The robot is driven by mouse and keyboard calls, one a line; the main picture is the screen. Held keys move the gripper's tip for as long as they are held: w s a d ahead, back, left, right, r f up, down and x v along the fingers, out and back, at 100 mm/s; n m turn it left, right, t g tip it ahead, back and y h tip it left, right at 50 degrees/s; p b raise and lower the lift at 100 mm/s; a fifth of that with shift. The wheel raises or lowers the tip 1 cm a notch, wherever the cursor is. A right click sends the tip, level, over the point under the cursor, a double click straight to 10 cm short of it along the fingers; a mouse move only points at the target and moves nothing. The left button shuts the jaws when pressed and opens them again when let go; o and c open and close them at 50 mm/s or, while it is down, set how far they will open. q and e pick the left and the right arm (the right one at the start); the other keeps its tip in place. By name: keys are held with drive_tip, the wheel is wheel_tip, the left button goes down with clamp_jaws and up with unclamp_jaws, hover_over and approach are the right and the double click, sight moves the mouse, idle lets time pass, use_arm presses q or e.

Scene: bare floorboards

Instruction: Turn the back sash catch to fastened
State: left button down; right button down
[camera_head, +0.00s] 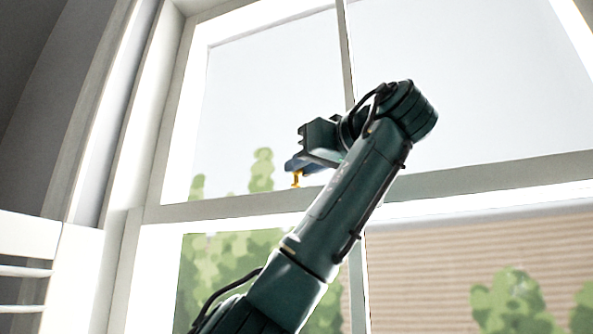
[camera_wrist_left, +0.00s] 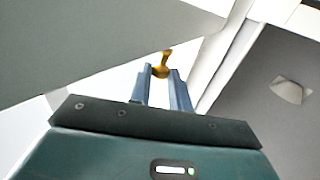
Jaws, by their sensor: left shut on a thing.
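The back sash catch is a small brass-yellow piece (camera_head: 297,178) on the window's meeting rail, left of the middle upright in the head view. It also shows in the left wrist view (camera_wrist_left: 162,66), at the tips of the blue-grey fingers. My left gripper (camera_head: 292,166) reaches the catch from the right, and its fingers (camera_wrist_left: 161,72) are shut on it. The fingers hide part of the catch, so I cannot tell its exact angle. My right gripper is in neither view.
The window's meeting rail (camera_head: 460,180) runs across behind my left arm, with glass panes above and below. A white louvred shutter (camera_head: 28,240) stands at the lower left. A grey wall with a small pale fitting (camera_wrist_left: 291,90) shows in the wrist view.

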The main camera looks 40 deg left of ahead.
use_arm(q)
drive_tip(key=shift+w+d+n+g+y+p, duration=0.15)
drive_tip(key=shift+d+n+g+p, duration=0.1)
drive_tip(key=shift+n+g, duration=0.45)
drive_tip(key=shift+w+d+n+g+y+p, duration=0.15)
drive_tip(key=shift+d+n+g+p, duration=0.2)
drive_tip(key=shift+g, duration=0.65)
drive_tip(key=shift+a, duration=0.1)
drive_tip(key=c, duration=1.3)
unclamp_jaws()
drive_tip(key=d, duration=0.4)
drive_tip(key=d+p, duration=0.1)
drive_tip(key=d, duration=0.3)
drive_tip(key=s+d, duration=0.1)
drive_tip(key=d, duration=0.4)
drive_tip(key=shift+d, duration=0.1)
drive_tip(key=shift+w, duration=0.1)
